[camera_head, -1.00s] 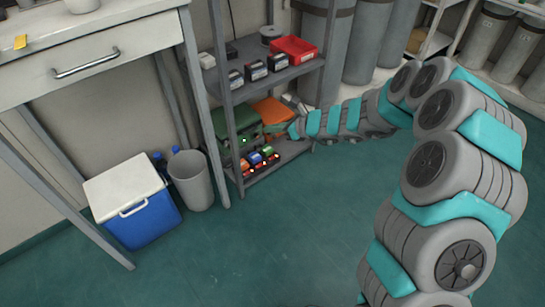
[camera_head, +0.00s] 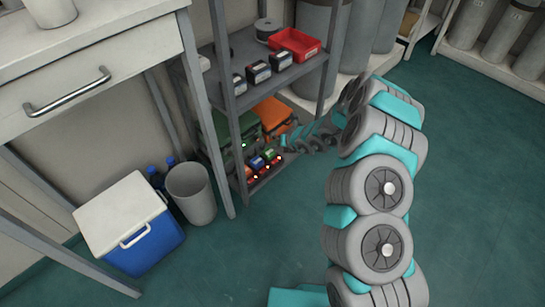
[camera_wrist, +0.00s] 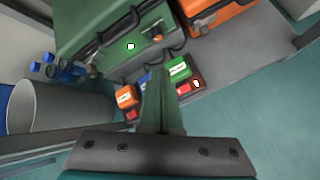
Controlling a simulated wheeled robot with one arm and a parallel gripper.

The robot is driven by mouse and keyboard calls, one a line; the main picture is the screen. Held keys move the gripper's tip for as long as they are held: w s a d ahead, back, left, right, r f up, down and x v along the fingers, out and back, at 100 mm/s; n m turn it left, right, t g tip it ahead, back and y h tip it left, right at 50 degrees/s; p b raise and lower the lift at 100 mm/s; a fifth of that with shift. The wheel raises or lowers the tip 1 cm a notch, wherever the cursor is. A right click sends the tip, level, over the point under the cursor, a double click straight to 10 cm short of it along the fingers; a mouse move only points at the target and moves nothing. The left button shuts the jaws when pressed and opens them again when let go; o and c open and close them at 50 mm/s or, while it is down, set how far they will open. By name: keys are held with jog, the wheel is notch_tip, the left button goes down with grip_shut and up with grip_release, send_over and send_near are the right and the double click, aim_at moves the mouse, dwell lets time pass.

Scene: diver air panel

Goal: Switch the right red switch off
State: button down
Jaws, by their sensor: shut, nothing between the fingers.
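The right red switch (camera_wrist: 185,88) sits in front of the green block (camera_wrist: 180,70) in the wrist view, with a pale lit spot at its right end. In the head view it is a small red glow (camera_head: 280,161) on the low shelf. Another red switch (camera_wrist: 132,115) sits by the orange block (camera_wrist: 125,97). The blue block (camera_wrist: 145,80) is partly hidden behind my fingers. My gripper (camera_wrist: 160,75) is shut and empty, its fingers just left of the right red switch; contact cannot be told. In the head view the fingertips are too small to make out.
A green case (camera_wrist: 115,35) and an orange case (camera_wrist: 215,15) stand behind the blocks. A grey bin (camera_head: 190,192) and a blue cooler (camera_head: 140,245) stand left of the shelf. The upper shelf holds a red tray (camera_head: 296,44). The floor in front is clear.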

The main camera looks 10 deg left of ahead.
jog(key=b, duration=0.2)
send_near(274, 161)
jog(key=shift+w+a+f, duration=0.7)
jog(key=shift+w+a, duration=0.3)
jog(key=shift+a, duration=0.05)
jog(key=shift+w+a+f, duration=0.7)
jog(key=shift+w+a, duration=0.3)
jog(key=shift+f+b, duration=0.15)
jog(key=shift+b, duration=0.2)
jog(key=shift+f+b, duration=0.3)
jog(key=shift+b, duration=0.05)
jog(key=shift+f, duration=0.2)
dwell(0.9)
jog(key=shift+r, duration=0.1)
jog(key=shift+r+b, duration=0.35)
jog(key=shift+r, duration=0.25)
